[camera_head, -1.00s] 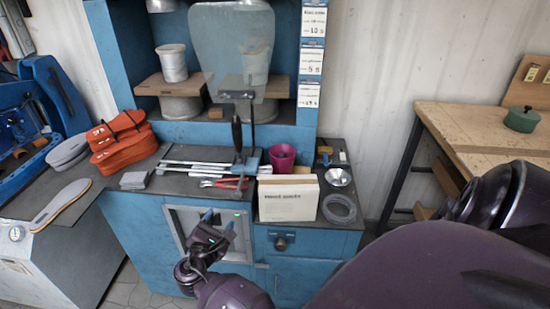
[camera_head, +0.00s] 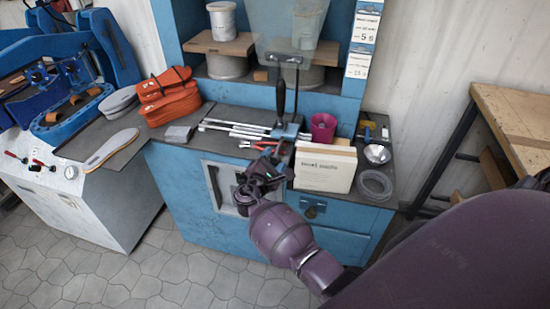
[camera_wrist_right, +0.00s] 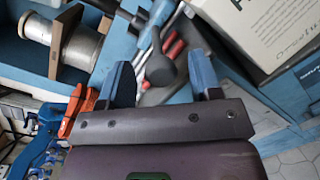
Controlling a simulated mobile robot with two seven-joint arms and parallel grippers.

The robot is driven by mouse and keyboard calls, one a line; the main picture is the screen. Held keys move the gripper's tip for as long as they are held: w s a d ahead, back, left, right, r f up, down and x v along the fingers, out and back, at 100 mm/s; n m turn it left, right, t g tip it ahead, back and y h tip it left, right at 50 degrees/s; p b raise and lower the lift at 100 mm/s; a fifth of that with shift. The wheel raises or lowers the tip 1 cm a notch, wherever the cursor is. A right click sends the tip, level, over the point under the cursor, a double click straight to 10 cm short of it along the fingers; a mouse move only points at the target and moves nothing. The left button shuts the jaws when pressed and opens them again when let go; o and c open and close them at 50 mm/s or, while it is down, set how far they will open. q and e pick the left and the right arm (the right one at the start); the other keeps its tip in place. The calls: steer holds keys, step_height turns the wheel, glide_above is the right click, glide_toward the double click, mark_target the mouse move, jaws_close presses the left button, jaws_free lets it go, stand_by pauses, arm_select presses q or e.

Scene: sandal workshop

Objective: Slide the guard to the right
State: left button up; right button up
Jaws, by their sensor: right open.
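The guard is a clear, slightly grey sheet (camera_head: 297,38) standing upright above the back of the blue bench. Its lower edge is on a dark bracket, and a black handle (camera_head: 281,96) stands below it on a blue base (camera_head: 285,129). My right gripper (camera_head: 268,158) is in front of the bench edge, below and to the left of the handle. In the right wrist view its two blue fingers (camera_wrist_right: 160,75) are apart, and a dark rounded handle end (camera_wrist_right: 160,69) appears between them in the picture. I cannot tell whether they touch it. My left gripper is not in view.
A cream box (camera_head: 325,168) stands close right of the gripper, with a magenta cup (camera_head: 323,127) behind it. Metal rods (camera_head: 233,130) and red-handled pliers (camera_head: 259,146) lie left of the base. Orange sandals (camera_head: 169,97) are further left.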

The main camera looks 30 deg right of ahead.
steer(key=shift+w+d, duration=0.4)
steer(key=shift+d, duration=0.2)
steer(key=shift+c, duration=0.3)
jaws_close()
